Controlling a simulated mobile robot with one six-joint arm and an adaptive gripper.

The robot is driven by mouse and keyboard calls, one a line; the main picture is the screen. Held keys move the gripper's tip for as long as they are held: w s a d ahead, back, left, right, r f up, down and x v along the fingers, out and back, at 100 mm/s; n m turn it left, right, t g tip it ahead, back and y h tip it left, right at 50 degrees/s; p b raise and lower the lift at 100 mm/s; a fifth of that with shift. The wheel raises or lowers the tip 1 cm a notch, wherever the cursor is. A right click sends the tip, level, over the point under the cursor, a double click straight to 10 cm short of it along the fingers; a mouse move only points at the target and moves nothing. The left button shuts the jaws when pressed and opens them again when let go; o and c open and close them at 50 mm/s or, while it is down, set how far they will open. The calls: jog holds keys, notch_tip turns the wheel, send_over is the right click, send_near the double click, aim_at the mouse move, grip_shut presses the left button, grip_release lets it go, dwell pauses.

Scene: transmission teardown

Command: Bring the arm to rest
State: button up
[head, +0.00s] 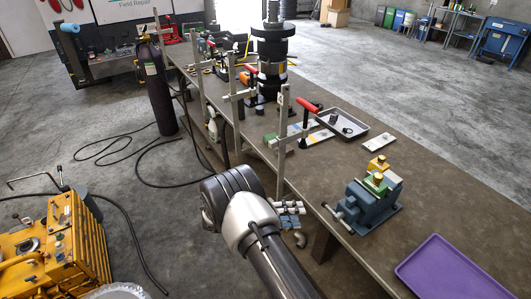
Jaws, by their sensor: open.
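My arm (262,235) reaches up from the bottom middle of the head view, with a dark rounded joint at its upper end. My gripper (293,222) shows only in part, to the right of that joint, beside the near edge of the workbench (440,205). It is open, and I see nothing held in it. Part of it is hidden behind the arm, and its exact height against the bench edge cannot be told.
A blue vise (370,205) stands on the bench, right of my gripper. A purple tray (455,268) lies at the near right, a grey tray (340,123) farther back. An upright metal post (283,150) stands close by. A yellow machine (55,245) is on the floor left.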

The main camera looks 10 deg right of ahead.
jog(key=shift+w, duration=0.1)
jog(key=w+a+r+t+y+b, duration=0.35)
jog(key=w+r+t+y, duration=0.35)
jog(key=w+r+t, duration=0.65)
jog(key=s+a+r+n+y+b, duration=0.1)
jog(key=s+a+r+y+b, duration=0.15)
jog(key=a+r+y, duration=0.75)
jog(key=s+a+r+n+g+y+b, duration=0.1)
jog(key=s+a+g+y+b, duration=0.15)
jog(key=s, duration=1.65)
jog(key=s+d+f+m+g+h+b, duration=0.1)
jog(key=s+d+f+g, duration=0.1)
jog(key=s, duration=0.8)
jog(key=s+d+f+m+g+h+b, duration=0.1)
jog(key=s+d+f, duration=0.4)
jog(key=s, duration=0.5)
jog(key=shift+d+f+g+h+b, duration=0.3)
jog(key=shift+f+g+h, duration=0.3)
jog(key=shift+g+h, duration=0.25)
